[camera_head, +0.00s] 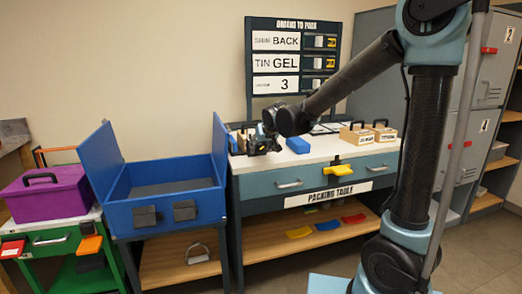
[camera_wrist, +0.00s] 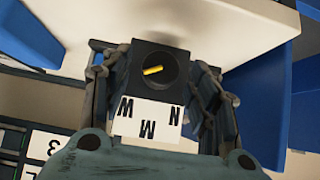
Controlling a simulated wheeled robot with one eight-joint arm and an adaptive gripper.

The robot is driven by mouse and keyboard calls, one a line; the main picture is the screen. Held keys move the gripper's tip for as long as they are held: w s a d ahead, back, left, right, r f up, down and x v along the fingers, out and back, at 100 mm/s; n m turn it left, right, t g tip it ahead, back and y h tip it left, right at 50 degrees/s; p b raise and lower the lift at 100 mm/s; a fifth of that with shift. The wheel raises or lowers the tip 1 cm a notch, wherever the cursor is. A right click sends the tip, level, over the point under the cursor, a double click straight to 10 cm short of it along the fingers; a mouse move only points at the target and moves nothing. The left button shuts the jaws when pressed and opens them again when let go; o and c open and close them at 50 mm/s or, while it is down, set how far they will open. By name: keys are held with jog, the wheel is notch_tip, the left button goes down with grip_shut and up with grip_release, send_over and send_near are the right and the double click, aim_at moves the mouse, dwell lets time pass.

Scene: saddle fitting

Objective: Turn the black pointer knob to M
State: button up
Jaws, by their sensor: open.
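The black pointer knob (camera_wrist: 157,78) is a round dial with a yellow pointer mark, on a dark block. The mark lies nearly level in the wrist view, left of the dial's middle, its outer end leftward and slightly down. In the head view my gripper (camera_head: 262,143) is low over the packing table's left end; the knob cannot be made out there.
The packing table (camera_head: 345,155) holds a blue item (camera_head: 299,145) and two labelled wooden boxes (camera_head: 356,135). An order board (camera_head: 292,60) stands behind, reading BACK, GEL and 3. An open blue box (camera_head: 165,213) stands close at left, its raised side near my gripper.

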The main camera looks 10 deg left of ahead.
jog(key=shift+x, duration=1.05)
jog(key=c, duration=1)
